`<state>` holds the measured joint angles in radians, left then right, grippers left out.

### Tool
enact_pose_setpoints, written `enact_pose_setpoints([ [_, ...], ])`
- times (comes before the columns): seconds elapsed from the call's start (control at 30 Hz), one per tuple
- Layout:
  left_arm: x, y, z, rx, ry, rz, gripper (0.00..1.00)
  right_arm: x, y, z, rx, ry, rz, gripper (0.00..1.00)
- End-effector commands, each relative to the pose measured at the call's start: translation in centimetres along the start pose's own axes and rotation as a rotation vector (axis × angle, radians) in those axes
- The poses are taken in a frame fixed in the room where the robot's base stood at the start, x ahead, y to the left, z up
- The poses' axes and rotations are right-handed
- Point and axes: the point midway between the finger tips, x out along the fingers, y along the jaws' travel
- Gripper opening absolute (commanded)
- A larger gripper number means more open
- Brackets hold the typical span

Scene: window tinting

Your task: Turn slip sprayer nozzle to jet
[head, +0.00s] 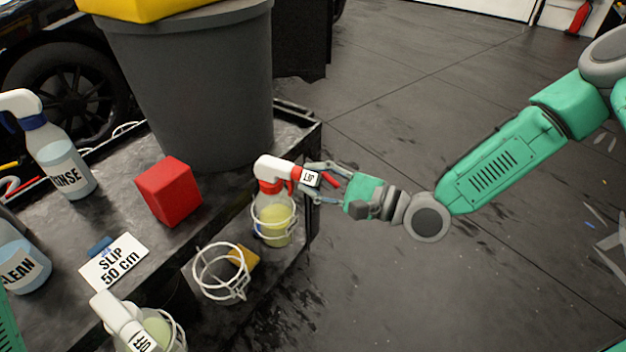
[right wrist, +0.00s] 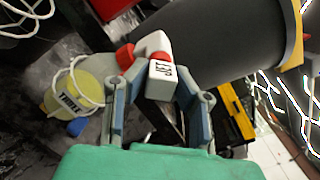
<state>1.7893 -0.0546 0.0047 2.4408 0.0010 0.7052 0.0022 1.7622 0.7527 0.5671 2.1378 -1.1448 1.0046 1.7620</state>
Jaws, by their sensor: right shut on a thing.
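The slip sprayer (head: 268,210), a clear bottle of yellowish liquid with a white head and red collar, stands upright in a wire ring holder (head: 276,222) on the cart's right side. My right gripper (head: 312,182) reaches in from the right and is shut on its nozzle (head: 309,177), a white block with black lettering. In the right wrist view the nozzle (right wrist: 160,78) sits between the fingers, and the lettering facing the camera seems to read JET. The bottle (right wrist: 72,97) shows at left there. My left gripper is not in view.
An empty wire ring (head: 220,285) hangs beside the sprayer. The cart (head: 120,190) carries RINSE (head: 60,165) and CLEAN (head: 25,265) bottles, a red block (head: 168,192), a SLIP card (head: 114,262) and a grey bin (head: 195,90). Another sprayer (head: 125,315) is in front.

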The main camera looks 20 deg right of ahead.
Motion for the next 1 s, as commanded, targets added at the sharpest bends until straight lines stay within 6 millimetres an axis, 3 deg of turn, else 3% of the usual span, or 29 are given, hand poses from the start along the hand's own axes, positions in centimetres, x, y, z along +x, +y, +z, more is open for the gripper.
enact_pose_setpoints([
  [0.6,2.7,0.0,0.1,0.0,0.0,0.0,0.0,-0.2,0.9,-0.6,0.572,0.016,0.009,0.0],
  [1.0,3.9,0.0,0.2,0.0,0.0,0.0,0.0,-0.2,0.9,-0.5,0.795,0.018,0.009,0.0],
])
